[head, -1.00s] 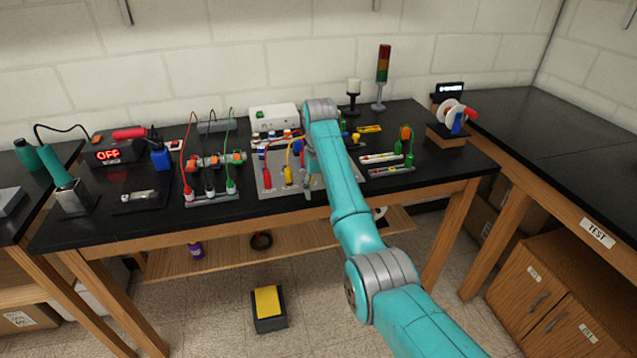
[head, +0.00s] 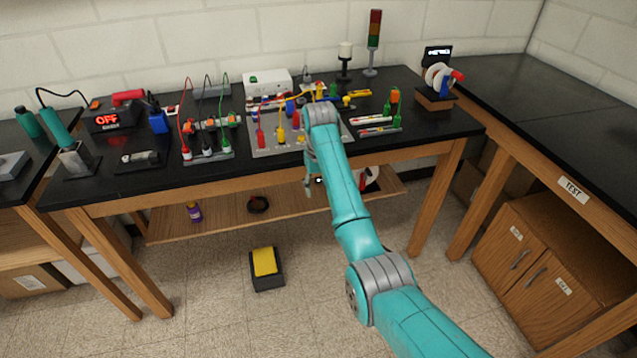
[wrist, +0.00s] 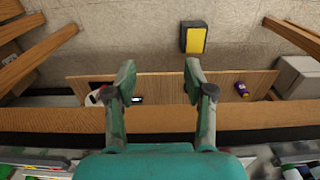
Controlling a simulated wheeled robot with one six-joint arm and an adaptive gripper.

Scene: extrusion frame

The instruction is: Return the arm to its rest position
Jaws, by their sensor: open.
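My arm (head: 347,205) reaches from the lower right of the head view up to the front edge of the black bench. My gripper (wrist: 158,80) is open in the wrist view, with its two fingers apart and nothing between them. In the head view the gripper (head: 312,185) hangs just off the bench's front edge, partly hidden by my wrist. The grey board (head: 268,150) with coloured plugs lies on the bench behind it, apart from the fingers.
The black bench (head: 110,183) holds tools, cables and a signal tower (head: 373,45). A wooden shelf (head: 228,214) runs below it, with a purple bottle (head: 194,212). A yellow-topped pedal (head: 265,264) is on the floor. A side bench (head: 560,125) stands right. Floor in front is open.

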